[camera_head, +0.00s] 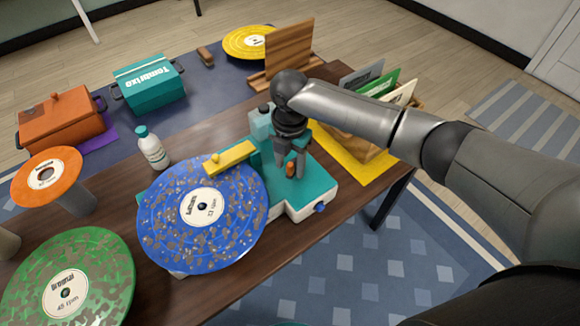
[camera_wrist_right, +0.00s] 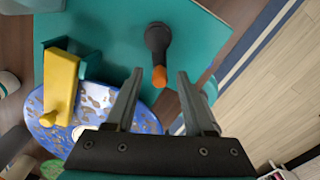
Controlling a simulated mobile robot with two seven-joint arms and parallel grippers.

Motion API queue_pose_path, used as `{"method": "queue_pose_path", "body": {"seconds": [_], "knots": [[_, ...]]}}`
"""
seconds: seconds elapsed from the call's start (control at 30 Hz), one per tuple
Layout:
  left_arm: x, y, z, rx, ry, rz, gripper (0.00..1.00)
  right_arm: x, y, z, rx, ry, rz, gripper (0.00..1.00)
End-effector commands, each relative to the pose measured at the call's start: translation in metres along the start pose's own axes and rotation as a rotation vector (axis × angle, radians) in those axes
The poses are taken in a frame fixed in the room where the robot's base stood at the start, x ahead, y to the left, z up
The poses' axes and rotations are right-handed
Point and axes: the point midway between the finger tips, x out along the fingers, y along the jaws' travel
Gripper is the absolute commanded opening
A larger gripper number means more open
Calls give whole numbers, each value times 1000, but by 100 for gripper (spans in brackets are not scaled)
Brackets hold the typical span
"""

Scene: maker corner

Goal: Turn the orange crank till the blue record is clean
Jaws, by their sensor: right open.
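The blue record (camera_head: 232,222) lies on the teal and white cleaning machine (camera_head: 318,188) and is covered with brown-grey specks; part of it shows in the right wrist view (camera_wrist_right: 98,98). The orange crank (camera_head: 290,169) is on the machine's teal top, mostly hidden by my right gripper in the head view. In the right wrist view its dark arm ends in an orange knob (camera_wrist_right: 159,76). My right gripper (camera_wrist_right: 155,75) points down with its fingers open, the knob between the fingertips with gaps on both sides. A yellow arm (camera_head: 230,158) reaches over the record's edge. My left gripper is not in view.
A white bottle (camera_head: 152,148) stands behind the record. An orange record (camera_head: 62,172) on a stand and a speckled green record (camera_head: 95,262) are at the left. A record crate (camera_head: 375,148) stands close behind my right arm.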

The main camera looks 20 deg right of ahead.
Motion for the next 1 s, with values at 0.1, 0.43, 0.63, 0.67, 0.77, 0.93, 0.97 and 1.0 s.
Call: {"method": "queue_pose_path", "body": {"seconds": [0.1, 0.43, 0.63, 0.67, 0.77, 0.93, 0.97, 1.0], "knots": [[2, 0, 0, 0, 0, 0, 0, 8, 0, 0, 0, 0, 0, 54], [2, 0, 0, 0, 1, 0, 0, 10, 0, 0, 0, -1, 0, 51], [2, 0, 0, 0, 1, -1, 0, 10, 0, 0, 0, -1, 0, 29], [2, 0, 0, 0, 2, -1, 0, 10, 0, 0, 0, -1, 0, 25], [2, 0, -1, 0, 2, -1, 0, 10, 0, 0, 0, -1, 0, 14], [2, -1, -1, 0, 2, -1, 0, 10, 0, 0, 0, -1, 0, 0], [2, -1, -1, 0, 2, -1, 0, 10, 0, 0, 0, -1, 0, 0], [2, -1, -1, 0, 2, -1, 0, 10, 0, 0, 0, -1, 0, 0]]}}
